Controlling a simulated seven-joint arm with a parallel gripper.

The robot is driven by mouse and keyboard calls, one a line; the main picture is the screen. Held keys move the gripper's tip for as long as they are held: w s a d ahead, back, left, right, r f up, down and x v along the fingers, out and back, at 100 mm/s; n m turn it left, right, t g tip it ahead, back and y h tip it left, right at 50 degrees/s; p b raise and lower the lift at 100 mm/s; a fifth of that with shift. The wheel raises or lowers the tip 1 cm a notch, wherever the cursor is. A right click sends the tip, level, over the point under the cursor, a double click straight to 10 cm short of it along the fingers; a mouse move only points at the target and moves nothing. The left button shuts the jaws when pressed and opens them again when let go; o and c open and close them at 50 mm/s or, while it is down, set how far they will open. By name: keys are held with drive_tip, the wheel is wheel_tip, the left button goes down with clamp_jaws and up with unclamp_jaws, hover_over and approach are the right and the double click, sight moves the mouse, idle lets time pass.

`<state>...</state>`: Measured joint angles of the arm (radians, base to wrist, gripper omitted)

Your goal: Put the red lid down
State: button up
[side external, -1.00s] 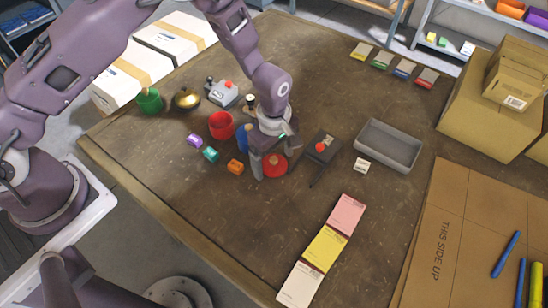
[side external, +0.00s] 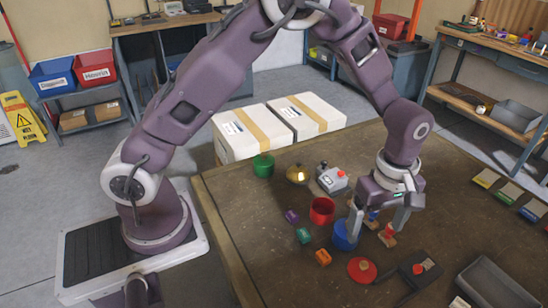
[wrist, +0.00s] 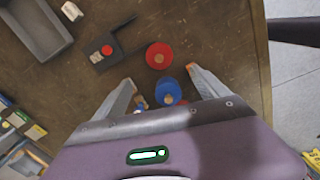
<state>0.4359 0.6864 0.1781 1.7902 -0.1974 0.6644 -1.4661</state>
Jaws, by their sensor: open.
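The red lid (side external: 361,271) lies flat on the brown table with its small knob up, and it shows in the wrist view (wrist: 159,56). My gripper (side external: 379,232) is open and holds nothing. It is apart from the red lid, farther back on the table in the side view. A blue round container (side external: 344,238) stands beside my near finger. In the wrist view a blue round piece with a tan knob (wrist: 169,94) shows between my fingers. Small pieces with red and blue tops are partly hidden by my gripper. A red open pot (side external: 321,211) stands to the left.
A black box with a red button (side external: 420,270) and a grey tray (side external: 494,286) are right of the lid. Small purple, teal and orange blocks (side external: 323,257) lie left. A green pot (side external: 263,166), brass dome (side external: 298,174) and grey device (side external: 332,179) stand at the back.

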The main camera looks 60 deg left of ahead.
drive_tip(key=s+a+r+m+t+h, duration=0.1)
drive_tip(key=s+a+r+m, duration=0.25)
drive_tip(key=r, duration=0.45)
drive_tip(key=s+a+r+m+t, duration=0.1)
drive_tip(key=s+a+r+m, duration=0.25)
drive_tip(key=r, duration=0.45)
drive_tip(key=s+a+r+m+t, duration=0.1)
drive_tip(key=s+a+r+m, duration=0.1)
drive_tip(key=s, duration=0.6)
drive_tip(key=s+a+r+m+t+y, duration=0.1)
drive_tip(key=s+a+r+m+t, duration=0.1)
drive_tip(key=s+a+m, duration=0.2)
drive_tip(key=s+m, duration=0.2)
drive_tip(key=s, duration=0.2)
drive_tip(key=shift+s+r, duration=0.2)
drive_tip(key=shift+s, duration=0.1)
